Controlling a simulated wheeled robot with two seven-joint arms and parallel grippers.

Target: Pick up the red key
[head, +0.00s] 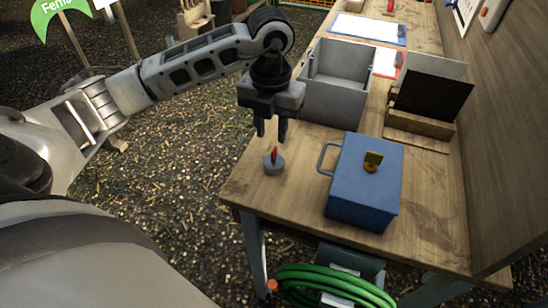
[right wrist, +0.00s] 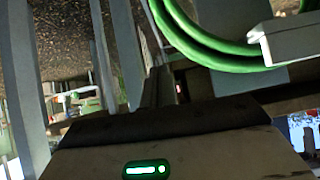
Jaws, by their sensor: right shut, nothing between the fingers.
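The red key (head: 274,152) stands upright in a small round grey base (head: 273,165) near the left edge of the wooden table. My left gripper (head: 271,137) points down just above the key. Its two fingers are apart with an empty gap between them, and the key is below the fingertips. My right gripper (right wrist: 160,88) shows only in the right wrist view, low beside the table's underside. Its fingers are together with nothing between them.
A grey open bin (head: 335,102) is behind. A dark panel in a wooden holder (head: 420,122) stands right. A green hose (head: 335,283) hangs below the table's front.

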